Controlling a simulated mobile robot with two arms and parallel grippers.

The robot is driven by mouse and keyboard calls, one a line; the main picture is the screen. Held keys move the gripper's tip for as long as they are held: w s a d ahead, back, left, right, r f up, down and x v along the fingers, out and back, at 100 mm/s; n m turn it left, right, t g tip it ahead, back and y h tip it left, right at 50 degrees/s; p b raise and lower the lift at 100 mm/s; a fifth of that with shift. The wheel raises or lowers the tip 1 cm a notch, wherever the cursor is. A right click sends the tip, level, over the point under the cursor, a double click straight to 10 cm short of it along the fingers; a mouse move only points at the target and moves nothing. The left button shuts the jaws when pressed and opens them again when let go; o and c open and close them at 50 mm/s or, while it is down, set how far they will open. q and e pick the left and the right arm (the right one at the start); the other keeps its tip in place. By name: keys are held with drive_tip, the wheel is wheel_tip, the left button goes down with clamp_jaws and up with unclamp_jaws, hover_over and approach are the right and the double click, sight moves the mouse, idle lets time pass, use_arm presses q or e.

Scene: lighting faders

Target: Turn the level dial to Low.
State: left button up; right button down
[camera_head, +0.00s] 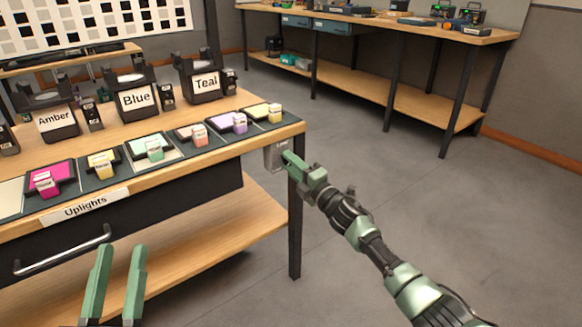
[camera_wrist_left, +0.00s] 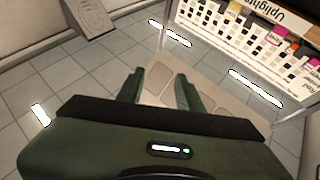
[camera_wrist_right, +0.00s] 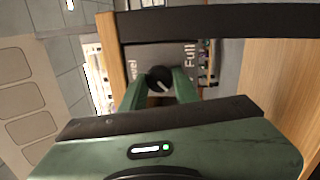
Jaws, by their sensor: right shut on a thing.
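The level dial (camera_wrist_right: 158,77) is a round black knob with a white pointer mark, on a grey panel in the right wrist view. The panel (camera_wrist_right: 160,54) carries the words "Full" and part of "Level", turned sideways; no "Low" mark can be read. In the head view the grey box (camera_head: 273,157) hangs at the table's right end. My right gripper (camera_head: 287,157) reaches it there, its fingers on either side of the dial and shut on it. My left gripper (camera_head: 120,249) is open and empty in front of the table, low in the head view.
A workbench (camera_head: 400,30) stands behind; the floor at right is clear.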

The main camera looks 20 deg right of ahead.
use_arm(q)
drive_tip(key=shift+s+r+t, duration=0.45)
drive_tip(key=shift+r+t, duration=0.05)
drive_tip(key=shift+r, duration=0.25)
use_arm(e)
drive_tip(key=shift+n, duration=0.5)
drive_tip(key=c, duration=1.1)
unclamp_jaws()
use_arm(q)
wheel_tip(320, 180, down, 8)
drive_tip(key=w+g+y+p, duration=0.1)
drive_tip(key=w+g, duration=0.2)
drive_tip(key=g, duration=0.2)
drive_tip(key=shift+a+f+y+p, duration=0.2)
drive_tip(key=shift+y+p, duration=0.1)
drive_tip(key=shift+p, duration=0.1)
use_arm(e)
drive_tip(key=shift+v, duration=3.95)
